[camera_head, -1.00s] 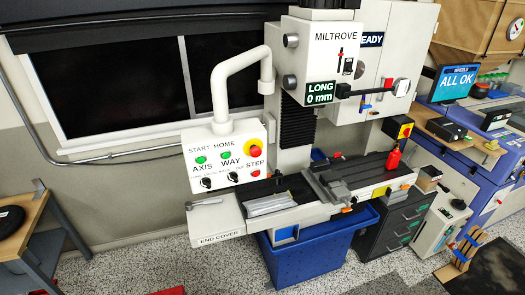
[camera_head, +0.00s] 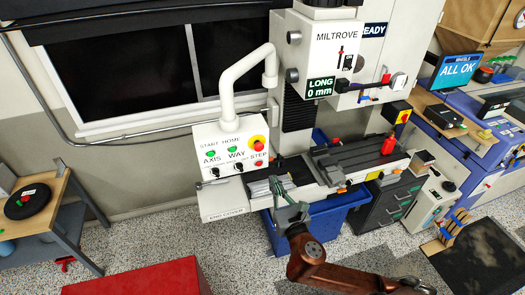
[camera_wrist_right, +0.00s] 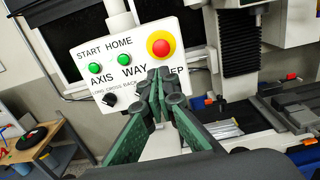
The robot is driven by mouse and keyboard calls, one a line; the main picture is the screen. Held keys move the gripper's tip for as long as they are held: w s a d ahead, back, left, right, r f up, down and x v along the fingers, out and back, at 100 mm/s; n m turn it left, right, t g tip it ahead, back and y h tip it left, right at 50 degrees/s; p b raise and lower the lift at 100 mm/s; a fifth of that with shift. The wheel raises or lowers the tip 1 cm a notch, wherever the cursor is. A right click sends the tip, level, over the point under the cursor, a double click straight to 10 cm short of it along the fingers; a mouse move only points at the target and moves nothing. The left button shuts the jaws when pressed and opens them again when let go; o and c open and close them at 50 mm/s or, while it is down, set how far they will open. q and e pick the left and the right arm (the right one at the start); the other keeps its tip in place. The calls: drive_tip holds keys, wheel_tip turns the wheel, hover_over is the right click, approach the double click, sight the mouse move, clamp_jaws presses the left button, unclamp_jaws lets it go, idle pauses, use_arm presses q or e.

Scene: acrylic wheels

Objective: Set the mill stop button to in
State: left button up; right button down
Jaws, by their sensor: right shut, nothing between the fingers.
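The mill stop button (camera_head: 257,145) is a round red button on a yellow disc at the upper right of the white control panel (camera_head: 222,160). In the right wrist view the red button (camera_wrist_right: 161,46) shows large and unobstructed, just above my fingertips. My right gripper (camera_head: 280,186) has green fingers and is shut and empty. It is in front of the mill, below and right of the panel in the head view. In the right wrist view my gripper's tips (camera_wrist_right: 158,82) cover part of the STEP label. The gap to the button is hard to judge. My left gripper is not in view.
Green START and HOME buttons and black knobs share the panel. A red box (camera_head: 140,279) stands at the front, and a wooden-topped table (camera_head: 40,208) at the left.

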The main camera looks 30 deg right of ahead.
sight(259, 149)
drive_tip(key=shift+w+f, duration=0.1)
drive_tip(key=p+x, duration=0.3)
drive_tip(key=x, duration=1.1)
